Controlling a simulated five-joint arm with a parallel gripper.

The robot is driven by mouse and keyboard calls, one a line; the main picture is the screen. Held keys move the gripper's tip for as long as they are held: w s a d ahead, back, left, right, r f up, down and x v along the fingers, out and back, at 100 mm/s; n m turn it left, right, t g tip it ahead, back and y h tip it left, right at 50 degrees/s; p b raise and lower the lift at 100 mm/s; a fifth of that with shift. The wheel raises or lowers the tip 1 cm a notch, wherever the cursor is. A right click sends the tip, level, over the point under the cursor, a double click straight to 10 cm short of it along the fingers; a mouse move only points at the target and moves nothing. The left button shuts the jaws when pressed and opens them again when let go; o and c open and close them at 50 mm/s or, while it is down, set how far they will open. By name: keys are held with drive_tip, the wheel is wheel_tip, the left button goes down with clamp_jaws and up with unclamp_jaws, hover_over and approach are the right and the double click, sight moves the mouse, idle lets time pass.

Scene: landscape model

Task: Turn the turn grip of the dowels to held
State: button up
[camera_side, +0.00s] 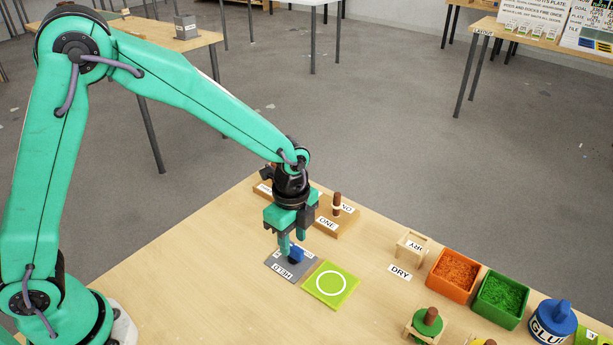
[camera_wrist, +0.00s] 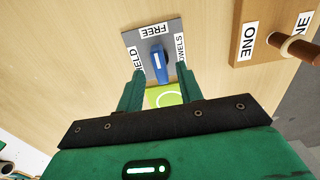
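The blue turn grip (camera_side: 295,254) stands on a grey plate (camera_side: 277,266) on the table. In the wrist view the grip (camera_wrist: 157,62) is long and narrow, with one end towards the FREE label (camera_wrist: 155,30). The HELD label (camera_wrist: 138,60) is on the plate's left side and a DOWELS label (camera_wrist: 180,48) on its right, partly hidden by my finger. My gripper (camera_wrist: 160,70) is open, with one finger on each side of the grip and gaps showing. In the side view my gripper (camera_side: 292,243) is low over the plate. Whether the fingertips touch anything is unclear.
A green tile with a white ring (camera_side: 329,285) lies beside the plate. A wooden block with a brown dowel (camera_side: 337,204) stands behind. A small rack (camera_side: 410,245), orange bin (camera_side: 452,275), green bin (camera_side: 499,300) and glue pot (camera_side: 552,320) are to the right.

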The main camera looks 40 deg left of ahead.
sight(293, 253)
drive_tip(key=shift+f, duration=1.3)
clamp_jaws()
